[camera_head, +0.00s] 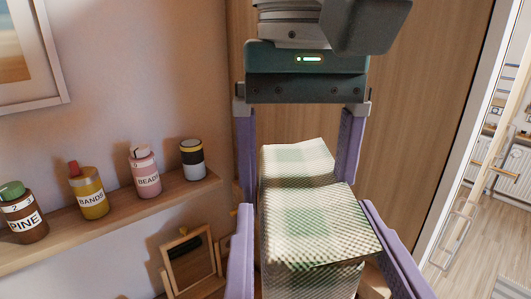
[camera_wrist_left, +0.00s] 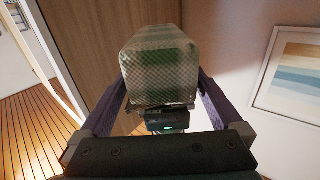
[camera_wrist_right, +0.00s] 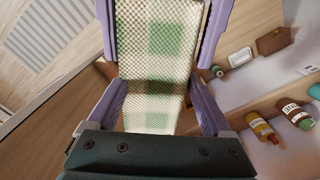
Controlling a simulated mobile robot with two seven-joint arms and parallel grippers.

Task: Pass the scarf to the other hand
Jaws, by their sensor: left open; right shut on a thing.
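The scarf (camera_head: 312,222) is a folded, block-like cloth in pale cream and green checks, held upright between my two grippers. My right gripper (camera_head: 300,178) comes down from above with its purple fingers shut on the scarf's upper part. My left gripper (camera_head: 306,207) comes up from below, open, with one finger on each side of the scarf's lower part. The left wrist view shows the scarf (camera_wrist_left: 160,72) between the left fingers. The right wrist view shows the scarf (camera_wrist_right: 150,60) running between both pairs of fingers.
A wooden shelf (camera_head: 120,215) on the left wall holds several labelled bottles, including a yellow one (camera_head: 90,195). A small wooden frame (camera_head: 190,262) stands below it. A wood panel (camera_head: 415,70) is behind the grippers. Open floor (camera_head: 470,270) shows at the right.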

